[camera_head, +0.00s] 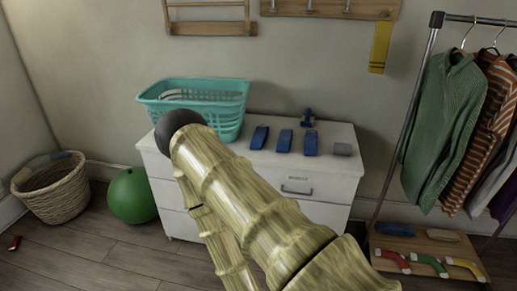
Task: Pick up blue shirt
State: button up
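I cannot make out a clear blue shirt. Several small dark blue things lie on top of the white dresser (339,165): a left one (260,138), a middle one (284,141), a right one (311,144) and one farther back (307,118). They are too small to tell whether any is a folded shirt. A jointed, bamboo-patterned arm, which appears to be mine, rises across the front of the dresser to a dark round end. No gripper fingers show.
A teal laundry basket (160,106) stands on the dresser's left. A wicker basket (50,190) and green ball (131,195) are on the floor at left. A clothes rack (404,130) at right holds a green garment (440,125) and an orange striped one (492,125).

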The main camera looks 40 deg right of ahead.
aim_at(311, 143)
jog(key=u, duration=0.2)
jog(key=i, duration=1.8)
jog(key=z, duration=1.65)
jog(key=i, duration=0.75)
jog(key=z, duration=0.85)
